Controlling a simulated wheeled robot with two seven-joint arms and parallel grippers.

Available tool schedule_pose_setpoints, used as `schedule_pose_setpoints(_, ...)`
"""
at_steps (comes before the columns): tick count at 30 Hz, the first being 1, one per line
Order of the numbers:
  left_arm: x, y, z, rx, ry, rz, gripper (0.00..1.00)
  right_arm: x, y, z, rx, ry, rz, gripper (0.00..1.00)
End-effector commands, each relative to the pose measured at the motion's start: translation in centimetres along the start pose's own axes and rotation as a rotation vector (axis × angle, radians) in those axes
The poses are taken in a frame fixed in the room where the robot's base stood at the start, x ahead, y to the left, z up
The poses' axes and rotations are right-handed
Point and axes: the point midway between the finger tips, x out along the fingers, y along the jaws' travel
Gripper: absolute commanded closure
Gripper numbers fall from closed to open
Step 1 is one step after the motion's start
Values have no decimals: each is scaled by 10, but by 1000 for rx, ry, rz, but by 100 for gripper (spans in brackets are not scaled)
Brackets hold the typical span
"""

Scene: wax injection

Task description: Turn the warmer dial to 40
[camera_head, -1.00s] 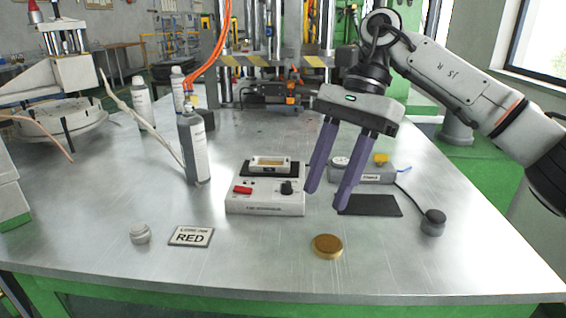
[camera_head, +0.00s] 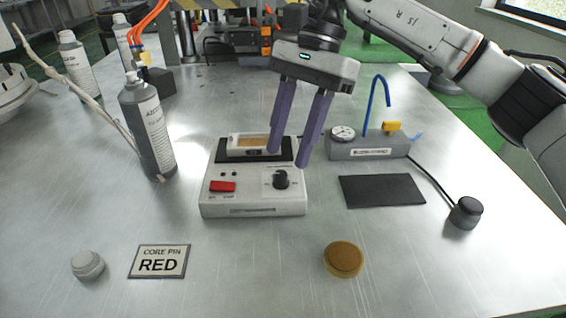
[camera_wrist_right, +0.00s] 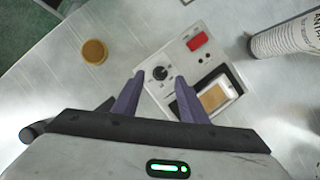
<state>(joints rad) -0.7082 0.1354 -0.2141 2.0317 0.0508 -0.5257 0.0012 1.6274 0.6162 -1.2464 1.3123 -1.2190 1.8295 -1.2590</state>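The warmer (camera_head: 252,209) is a white box on the metal table with a red switch (camera_head: 222,187), a black dial (camera_head: 281,180) and a tray with a tan window at its back. The dial also shows in the right wrist view (camera_wrist_right: 160,73), beyond and between the fingertips; its setting is too small to read. My right gripper (camera_head: 288,158) is open and empty, its two purple fingers pointing down above the back right of the warmer, apart from the dial. It also shows in the right wrist view (camera_wrist_right: 158,78). My left gripper is not in view.
A grey bottle (camera_head: 150,130) stands left of the warmer. A grey unit with a gauge (camera_head: 372,147) and a black pad (camera_head: 381,190) lie to the right.

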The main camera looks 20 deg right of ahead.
Motion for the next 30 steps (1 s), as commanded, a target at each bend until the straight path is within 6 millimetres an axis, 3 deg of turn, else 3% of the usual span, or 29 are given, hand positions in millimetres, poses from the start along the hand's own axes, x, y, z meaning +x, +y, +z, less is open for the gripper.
schedule_pose_setpoints(7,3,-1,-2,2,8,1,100,35,0,-1,1,0,0,61)
schedule_pose_setpoints(18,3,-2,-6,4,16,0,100,41,0,0,1,0,-1,61)
schedule_pose_setpoints(19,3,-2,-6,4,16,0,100,41,0,0,1,0,-1,63)
schedule_pose_setpoints(26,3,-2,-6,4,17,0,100,41,0,0,1,0,-1,100)
schedule_pose_setpoints(30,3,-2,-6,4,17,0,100,41,0,0,4,0,-2,100)
